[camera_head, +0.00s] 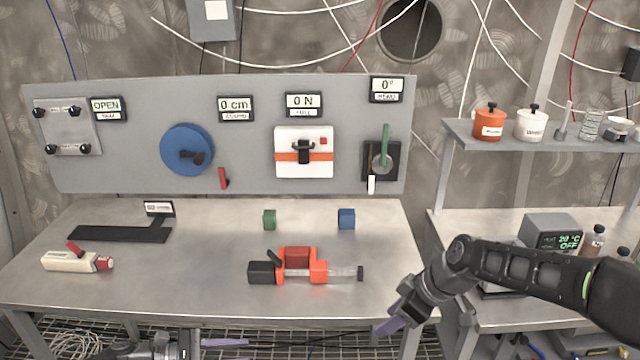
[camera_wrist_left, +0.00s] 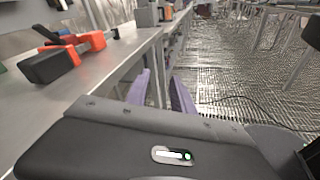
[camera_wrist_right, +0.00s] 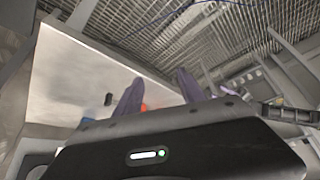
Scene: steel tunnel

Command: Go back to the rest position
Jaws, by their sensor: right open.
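My right gripper (camera_head: 396,322) hangs off the front right corner of the bench, in front of the gap beside the shelf unit. In the right wrist view its two purple fingers (camera_wrist_right: 158,82) are apart with nothing between them. My left gripper (camera_head: 222,342) shows only partly at the bottom edge of the head view, low in front of the bench. In the left wrist view its purple fingers (camera_wrist_left: 162,85) are apart and empty, beside the bench edge.
The steel bench (camera_head: 200,285) carries an orange and black clamp (camera_head: 262,273) holding a red block, green (camera_head: 269,219) and blue (camera_head: 346,219) cubes, and a white tool (camera_head: 70,261). A grey panel (camera_head: 245,100) stands behind. A side table with a heater box (camera_head: 550,232) is at right.

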